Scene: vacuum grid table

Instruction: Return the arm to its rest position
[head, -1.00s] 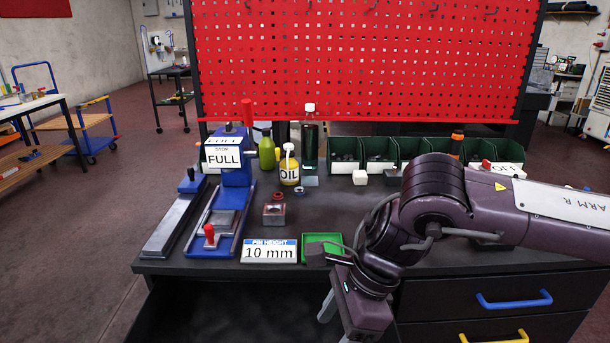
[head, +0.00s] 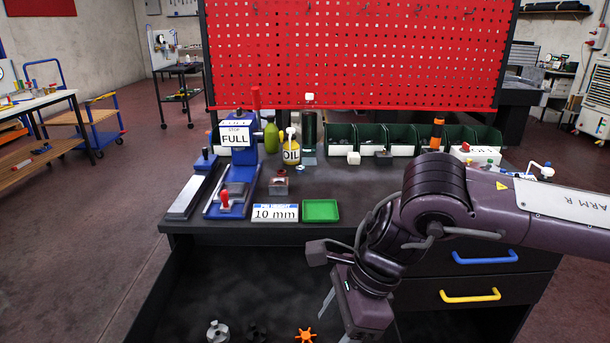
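My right arm (head: 435,195) comes in from the right, bent at the elbow, with its forearm pointing down. My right gripper (head: 333,321) hangs low in front of the bench's front edge. Its pale fingers look apart, and I see nothing between them. One finger is mostly cut off by the bottom edge of the picture. My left arm and gripper are not in view.
Below, an open dark drawer or shelf (head: 230,290) holds an orange knob (head: 305,335).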

